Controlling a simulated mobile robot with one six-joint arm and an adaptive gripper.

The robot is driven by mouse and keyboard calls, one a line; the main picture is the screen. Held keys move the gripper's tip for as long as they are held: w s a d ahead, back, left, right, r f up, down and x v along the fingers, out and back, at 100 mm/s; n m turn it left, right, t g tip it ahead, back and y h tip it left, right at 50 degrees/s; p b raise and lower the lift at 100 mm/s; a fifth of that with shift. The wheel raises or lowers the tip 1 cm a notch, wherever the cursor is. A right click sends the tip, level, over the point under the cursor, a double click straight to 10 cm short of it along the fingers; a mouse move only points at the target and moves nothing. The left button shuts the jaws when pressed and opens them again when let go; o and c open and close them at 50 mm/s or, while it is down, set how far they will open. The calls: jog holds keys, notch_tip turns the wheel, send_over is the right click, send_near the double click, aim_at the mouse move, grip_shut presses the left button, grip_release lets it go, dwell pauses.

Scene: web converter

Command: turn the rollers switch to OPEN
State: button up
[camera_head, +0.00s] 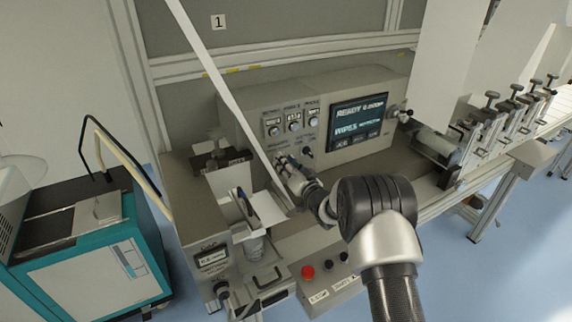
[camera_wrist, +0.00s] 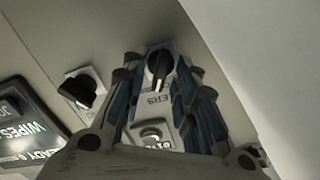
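The rollers switch (camera_wrist: 159,64) is a black rotary knob on a pale plate whose label partly reads "ERS" in the wrist view. My gripper (camera_wrist: 156,82) has its blue-padded fingers on either side of this knob, with space between them. I cannot tell whether a finger touches it. The knob's pointer lies roughly along the direction of the fingers; its marked position is not readable. In the head view my gripper (camera_head: 284,165) is at the lower left of the control panel and hides the switch.
A second black knob (camera_wrist: 80,90) sits beside it, also on the panel (camera_head: 307,152). The display (camera_head: 358,115) reads READY and WIPES. A white web strip (camera_head: 235,95) slants close to my gripper. A red button (camera_head: 308,272) is on the lower front.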

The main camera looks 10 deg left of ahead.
grip_shut()
jog(key=shift+f+n+b, duration=0.1)
jog(key=shift+n+b, duration=0.2)
jog(key=shift+b, duration=0.25)
jog(key=n+b, duration=0.5)
jog(key=b, duration=0.1)
jog(key=n+b, duration=0.6)
jog(key=b, duration=0.1)
jog(key=shift+s+a, duration=0.1)
jog(key=shift+a, duration=0.1)
jog(key=shift+n+b, duration=0.3)
jog(key=shift+b, duration=0.1)
jog(key=shift+o, duration=0.8)
grip_release()
